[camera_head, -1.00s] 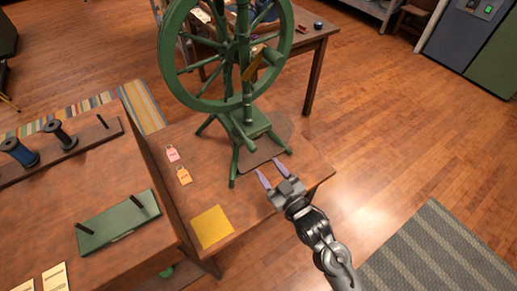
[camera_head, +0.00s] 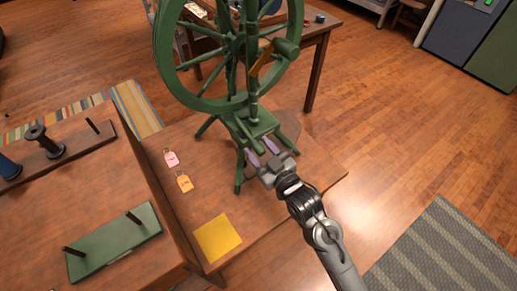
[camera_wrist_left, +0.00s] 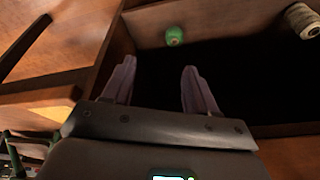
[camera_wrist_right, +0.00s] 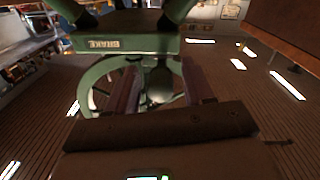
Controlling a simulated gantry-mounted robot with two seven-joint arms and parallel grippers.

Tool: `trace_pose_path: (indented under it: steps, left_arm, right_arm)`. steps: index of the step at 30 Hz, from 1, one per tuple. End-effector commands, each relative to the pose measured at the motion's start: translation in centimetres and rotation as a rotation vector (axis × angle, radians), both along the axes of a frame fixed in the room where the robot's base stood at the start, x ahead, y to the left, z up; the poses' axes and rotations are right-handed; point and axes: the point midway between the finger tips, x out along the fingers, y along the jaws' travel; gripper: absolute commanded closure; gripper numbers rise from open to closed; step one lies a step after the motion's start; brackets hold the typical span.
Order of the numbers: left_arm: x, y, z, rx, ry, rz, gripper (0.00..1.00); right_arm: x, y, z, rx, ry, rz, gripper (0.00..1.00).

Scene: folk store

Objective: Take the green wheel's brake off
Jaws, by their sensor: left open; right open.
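The green spinning wheel (camera_head: 160,62) stands on a low wooden table, its base (camera_head: 258,122) on splayed legs. My right gripper (camera_head: 262,152) is open and empty at the near right edge of that base, fingers pointing toward it. In the right wrist view, a green part lettered BRAKE (camera_wrist_right: 105,45), reading flipped, is above and ahead of the open fingers (camera_wrist_right: 160,88); I see no grip on it. A yellow-brown lever (camera_head: 262,60) slants near the hub. My left gripper (camera_wrist_left: 158,85) is open and empty, outside the head view.
Pink (camera_head: 171,158) and orange (camera_head: 184,181) tags and a yellow square (camera_head: 217,238) lie on the low table (camera_head: 285,195). A green pegged board (camera_head: 115,243) is at left. The left wrist view shows a dark opening with a green ball (camera_wrist_left: 174,36) and a thread spool (camera_wrist_left: 302,20).

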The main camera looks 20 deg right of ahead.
Motion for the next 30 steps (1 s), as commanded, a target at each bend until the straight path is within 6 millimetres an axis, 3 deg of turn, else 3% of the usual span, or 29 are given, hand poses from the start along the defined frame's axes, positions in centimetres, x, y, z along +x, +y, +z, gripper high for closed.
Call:
trace_pose_path:
  steps: [3, 13, 23, 30]
  left_arm:
    - [0.0, 0.0, 0.0, 0.0, 0.001, 0.0, 0.42]
    - [-0.1, 0.0, 0.0, -0.001, 0.002, 0.0, 0.42]
    - [-0.1, 0.0, 0.2, -0.001, 0.002, 0.0, 0.42]
    - [-0.1, 0.0, 2.4, 0.0, 0.003, 0.0, 0.42]
  right_arm:
    - [0.0, 0.0, 0.0, 0.0, 0.0, 0.0, 0.48]
    - [0.0, 0.0, 0.0, 0.0, 0.0, 0.0, 0.99]
    - [0.0, 0.0, 0.1, -0.001, 0.003, -0.001, 1.0]
    - [-0.1, -0.3, 0.9, -0.009, 0.033, -0.005, 1.0]
